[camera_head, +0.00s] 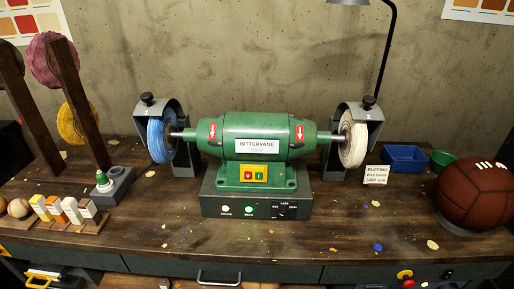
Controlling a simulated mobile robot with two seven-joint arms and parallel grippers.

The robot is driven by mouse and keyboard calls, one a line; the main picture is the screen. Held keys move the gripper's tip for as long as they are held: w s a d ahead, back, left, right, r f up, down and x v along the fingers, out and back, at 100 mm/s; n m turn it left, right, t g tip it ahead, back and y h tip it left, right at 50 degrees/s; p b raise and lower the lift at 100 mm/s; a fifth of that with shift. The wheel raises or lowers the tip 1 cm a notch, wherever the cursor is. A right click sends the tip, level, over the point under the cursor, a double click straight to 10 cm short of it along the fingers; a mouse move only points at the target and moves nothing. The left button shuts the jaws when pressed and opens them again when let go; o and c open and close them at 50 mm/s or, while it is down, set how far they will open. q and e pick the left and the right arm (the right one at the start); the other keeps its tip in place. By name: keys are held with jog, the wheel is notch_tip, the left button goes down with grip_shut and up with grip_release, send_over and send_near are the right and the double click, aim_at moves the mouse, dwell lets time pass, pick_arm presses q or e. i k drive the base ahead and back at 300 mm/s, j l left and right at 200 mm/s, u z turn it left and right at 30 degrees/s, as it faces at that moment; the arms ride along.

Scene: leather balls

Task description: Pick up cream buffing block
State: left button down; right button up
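Several small buffing blocks stand in a row on a wooden rack (62,226) at the left front of the bench. The pale cream one sits between the yellow and the orange ones; the whitish one is close in colour. The blocks are small, and their labels cannot be read. Neither of my grippers is in view.
A green bench grinder (258,135) with a blue wheel (160,138) and a cream wheel (352,142) stands mid-bench. A brown ball (478,195) and blue tray (404,157) are right. Scraps litter the bench.

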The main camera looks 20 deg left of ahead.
aim_at(69, 205)
jog(key=u, duration=1.95)
jog(key=i+j, duration=0.55)
jog(key=j, duration=0.2)
jog(key=i+j+z, duration=0.25)
jog(key=j+z, duration=0.25)
jog(key=i+j, duration=0.05)
jog(key=j, duration=0.1)
